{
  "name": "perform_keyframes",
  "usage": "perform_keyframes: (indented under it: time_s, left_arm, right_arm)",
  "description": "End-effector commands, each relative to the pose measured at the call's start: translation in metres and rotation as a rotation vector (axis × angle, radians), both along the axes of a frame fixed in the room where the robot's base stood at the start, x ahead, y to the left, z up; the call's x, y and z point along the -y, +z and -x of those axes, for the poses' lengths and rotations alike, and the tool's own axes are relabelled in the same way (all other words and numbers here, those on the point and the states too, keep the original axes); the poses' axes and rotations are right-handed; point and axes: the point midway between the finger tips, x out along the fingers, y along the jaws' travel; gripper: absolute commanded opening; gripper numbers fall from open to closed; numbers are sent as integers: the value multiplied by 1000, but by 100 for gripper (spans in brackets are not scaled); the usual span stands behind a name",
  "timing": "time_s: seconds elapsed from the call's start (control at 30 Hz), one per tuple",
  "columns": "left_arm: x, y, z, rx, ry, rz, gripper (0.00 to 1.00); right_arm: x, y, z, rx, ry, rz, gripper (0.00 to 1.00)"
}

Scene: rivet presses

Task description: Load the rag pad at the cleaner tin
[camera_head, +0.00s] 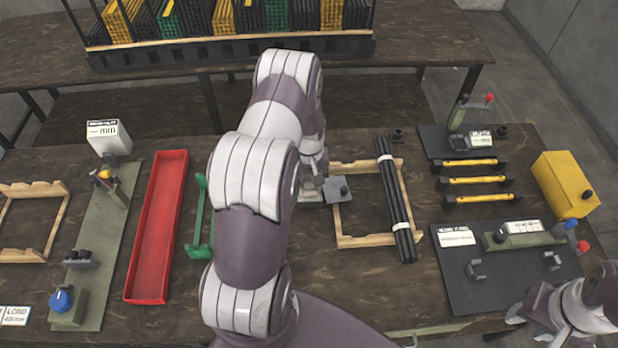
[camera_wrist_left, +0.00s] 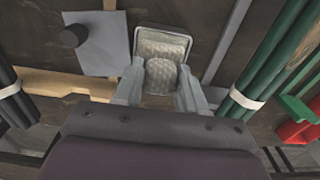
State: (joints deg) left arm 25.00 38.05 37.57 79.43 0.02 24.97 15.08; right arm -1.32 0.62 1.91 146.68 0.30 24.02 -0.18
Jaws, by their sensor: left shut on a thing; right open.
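My left gripper (camera_head: 316,172) reaches in over the middle of the table, its fingers largely hidden by my own arm. In the left wrist view, the left gripper (camera_wrist_left: 160,88) is shut on a pale, quilted rag pad (camera_wrist_left: 162,76). The cleaner tin (camera_wrist_left: 135,42) is a shallow metal-rimmed box with a light textured surface inside. The pad is at the tin's near edge and overlaps it in the picture; I cannot tell whether they touch. The tin is mostly hidden in the head view. My right gripper (camera_head: 530,328) is open and empty at the lower right.
A grey plate with a black knob (camera_head: 337,190) lies beside the tin. Black rods (camera_head: 395,200) rest across a wooden frame (camera_head: 366,241) to the right. Green rods (camera_wrist_left: 270,65) lie on the tin's other side. A red tray (camera_head: 158,225) stands further left.

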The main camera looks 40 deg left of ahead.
Motion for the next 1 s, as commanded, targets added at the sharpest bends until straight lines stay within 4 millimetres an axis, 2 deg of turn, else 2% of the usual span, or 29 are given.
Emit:
perform_keyframes:
  time_s: [1.0]
  left_arm:
    - [0, -9, 0, 0, 0, 0, 16]
  right_arm:
    - [0, -7, 0, 0, 0, 0, 43]
